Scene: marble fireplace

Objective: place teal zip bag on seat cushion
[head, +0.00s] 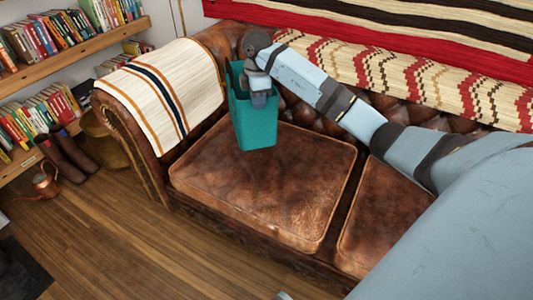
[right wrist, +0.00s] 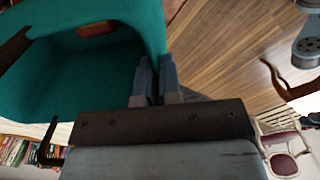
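The teal zip bag (head: 254,128) is upright with its mouth open, over the back left part of the brown leather seat cushion (head: 262,195). I cannot tell whether its base touches the cushion. My right gripper (head: 259,92) reaches in from above, along the sofa back, and is shut on the bag's rim. In the right wrist view the two fingers (right wrist: 156,82) pinch the wall of the teal bag (right wrist: 95,62), and its hollow inside shows.
A second seat cushion (head: 385,215) lies to the right. A striped cloth (head: 170,92) covers the left armrest, and a patterned blanket (head: 425,80) covers the sofa back. Bookshelves (head: 60,60) and a copper watering can (head: 46,182) stand at the left. Most of the cushion is clear.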

